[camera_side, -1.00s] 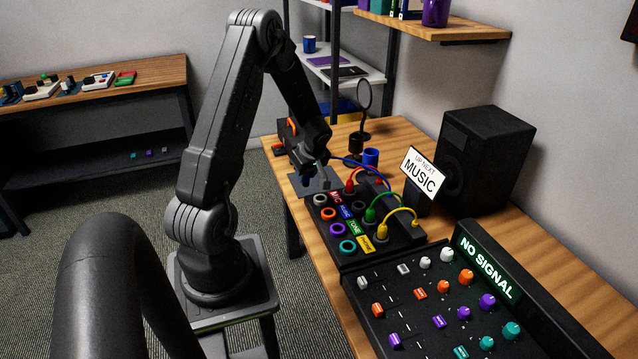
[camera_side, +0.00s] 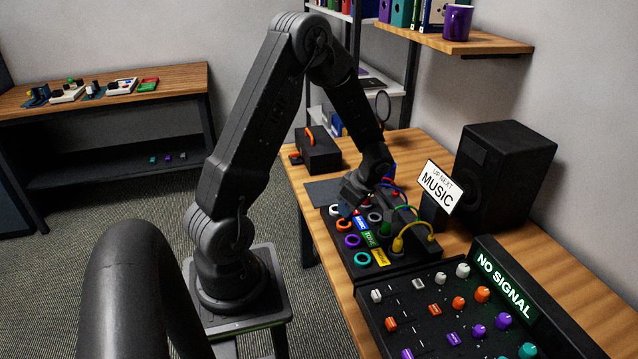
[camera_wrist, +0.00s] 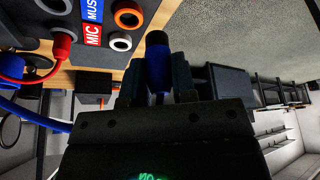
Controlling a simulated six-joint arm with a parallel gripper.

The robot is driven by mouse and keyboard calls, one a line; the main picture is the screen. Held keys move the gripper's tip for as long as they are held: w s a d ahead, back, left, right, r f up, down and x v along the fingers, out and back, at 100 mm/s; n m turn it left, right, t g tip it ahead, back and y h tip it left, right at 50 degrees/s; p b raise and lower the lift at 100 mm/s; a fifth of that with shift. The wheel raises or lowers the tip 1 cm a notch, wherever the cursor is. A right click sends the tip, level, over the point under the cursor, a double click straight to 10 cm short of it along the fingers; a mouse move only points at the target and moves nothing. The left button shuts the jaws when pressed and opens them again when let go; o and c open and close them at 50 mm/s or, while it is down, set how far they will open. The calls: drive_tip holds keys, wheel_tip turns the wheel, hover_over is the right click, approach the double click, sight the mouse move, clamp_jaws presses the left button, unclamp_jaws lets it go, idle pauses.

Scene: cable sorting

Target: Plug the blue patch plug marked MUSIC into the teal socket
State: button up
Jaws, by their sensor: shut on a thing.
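My gripper (camera_wrist: 157,85) is shut on the blue plug (camera_wrist: 158,70), whose dark tip points away from the jaws in the wrist view. In the side view my gripper (camera_side: 352,197) is above the far part of the black patch panel and hides part of it. The teal socket (camera_side: 362,259) is at the near end of the socket row, empty and apart from the gripper. The blue MUSIC label (camera_wrist: 92,10) shows on the panel in the wrist view. A blue cable (camera_wrist: 35,118) runs at the left there.
Purple (camera_side: 352,241), orange (camera_side: 343,225) and white (camera_side: 335,210) ring sockets line the row. A yellow plug (camera_side: 398,244) with its cable stands beside it, and a red plug (camera_wrist: 63,45) is seated near the MIC label. A mixer (camera_side: 450,320), sign (camera_side: 438,187) and speaker (camera_side: 505,175) stand around.

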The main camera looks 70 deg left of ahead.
drive_tip(key=shift+n+h, duration=0.3)
drive_tip(key=shift+n, duration=0.6)
drive_tip(key=shift+w+d+f, duration=0.25)
drive_tip(key=shift+d+f, duration=0.7)
drive_tip(key=shift+d, duration=0.4)
drive_tip(key=shift+w+d+f, duration=0.25)
drive_tip(key=shift+d+f, duration=0.65)
drive_tip(key=shift+d, duration=0.4)
drive_tip(key=shift+w+d+f, duration=0.25)
drive_tip(key=shift+d+f, duration=0.7)
drive_tip(key=shift+d, duration=0.4)
drive_tip(key=shift+f, duration=1.2)
drive_tip(key=o, duration=1.5)
drive_tip(key=shift+r, duration=3.5)
